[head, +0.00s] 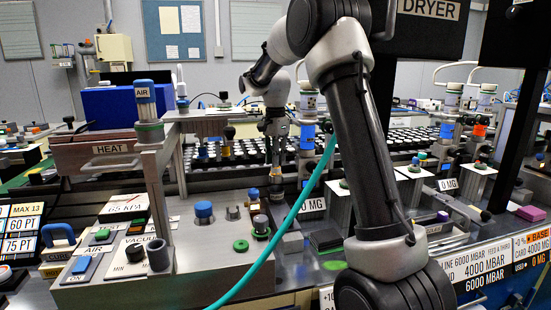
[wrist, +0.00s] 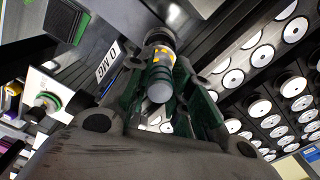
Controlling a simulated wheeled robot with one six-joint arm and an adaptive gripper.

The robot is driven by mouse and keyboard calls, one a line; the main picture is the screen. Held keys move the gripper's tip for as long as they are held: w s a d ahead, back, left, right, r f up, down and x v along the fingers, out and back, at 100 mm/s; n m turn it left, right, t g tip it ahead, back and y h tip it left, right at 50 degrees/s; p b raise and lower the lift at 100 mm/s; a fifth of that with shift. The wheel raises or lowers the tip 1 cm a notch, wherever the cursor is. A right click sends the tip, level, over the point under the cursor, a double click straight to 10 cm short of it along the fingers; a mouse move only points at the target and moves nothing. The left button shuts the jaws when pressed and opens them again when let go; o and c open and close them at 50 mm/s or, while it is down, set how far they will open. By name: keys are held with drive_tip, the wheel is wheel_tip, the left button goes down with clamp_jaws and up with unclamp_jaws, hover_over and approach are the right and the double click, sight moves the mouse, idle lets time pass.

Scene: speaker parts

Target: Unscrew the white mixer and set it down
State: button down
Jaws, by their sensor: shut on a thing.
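My gripper (head: 276,150) points down behind the front panel in the middle of the head view. In the wrist view my gripper (wrist: 160,100) has its dark green fingers closed around the sides of an upright round part, which I take to be the white mixer (wrist: 158,88). Its pale grey rounded end faces the camera, with a yellow-orange band and darker rings beyond. In the head view the part shows only as a small column under the fingers. I cannot tell whether its thread is still engaged.
Rows of white-topped discs (wrist: 262,56) lie close beside the fingers. A teal hose (head: 302,205) crosses in front. The front panel holds several knobs, including a blue one (head: 203,211).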

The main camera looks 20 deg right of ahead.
drive_tip(key=c, duration=1.5)
unclamp_jaws()
drive_tip(key=shift+m, duration=0.9)
drive_tip(key=shift+m, duration=0.9)
drive_tip(key=shift+m, duration=2.5)
